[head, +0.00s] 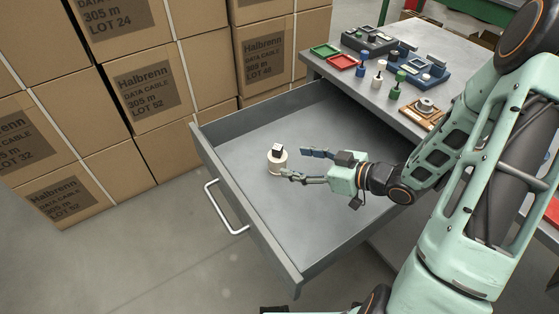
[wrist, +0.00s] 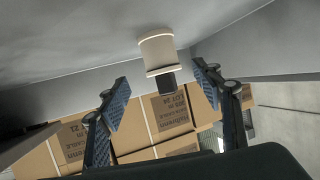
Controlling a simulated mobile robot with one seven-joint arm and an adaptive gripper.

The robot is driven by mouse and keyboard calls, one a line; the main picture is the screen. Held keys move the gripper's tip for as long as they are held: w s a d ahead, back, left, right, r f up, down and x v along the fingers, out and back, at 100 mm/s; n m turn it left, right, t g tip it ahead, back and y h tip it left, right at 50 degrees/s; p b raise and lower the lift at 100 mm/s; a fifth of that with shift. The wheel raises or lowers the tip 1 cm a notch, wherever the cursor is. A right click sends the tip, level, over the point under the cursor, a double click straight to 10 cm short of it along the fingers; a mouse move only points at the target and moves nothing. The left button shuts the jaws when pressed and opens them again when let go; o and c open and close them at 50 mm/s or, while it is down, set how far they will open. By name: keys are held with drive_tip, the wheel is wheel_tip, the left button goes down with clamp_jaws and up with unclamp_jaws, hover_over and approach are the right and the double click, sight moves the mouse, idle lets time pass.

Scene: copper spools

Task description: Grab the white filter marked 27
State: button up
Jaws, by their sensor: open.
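A white cylindrical filter (head: 277,162) with a black block on top stands upright in the open grey drawer (head: 235,205). No number on it can be read. My gripper (head: 294,164) is open and empty, just to the right of the filter inside the drawer. In the wrist view, which looks upside down, the filter (wrist: 157,52) hangs ahead of the gap between the two blue-padded fingers (wrist: 160,88). The lower finger in the head view comes close to the filter's base; I cannot tell whether it touches.
The drawer walls surround the filter and my gripper; its front has a white handle (head: 222,212). The worktop (head: 345,65) behind holds a green tray (head: 325,50), a red tray (head: 341,62) and several small parts. Stacked cardboard boxes (head: 150,85) stand left and behind. Other drawer floor is clear.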

sight(277, 159)
drive_tip(key=b+x, duration=0.1)
drive_tip(key=x, duration=0.6)
drive_tip(key=shift+w+a+f+b, duration=0.1)
drive_tip(key=shift+a+f+b, duration=0.15)
drive_tip(key=shift+a+b, duration=0.1)
drive_tip(key=shift+c, duration=0.2)
drive_tip(key=c, duration=1.3)
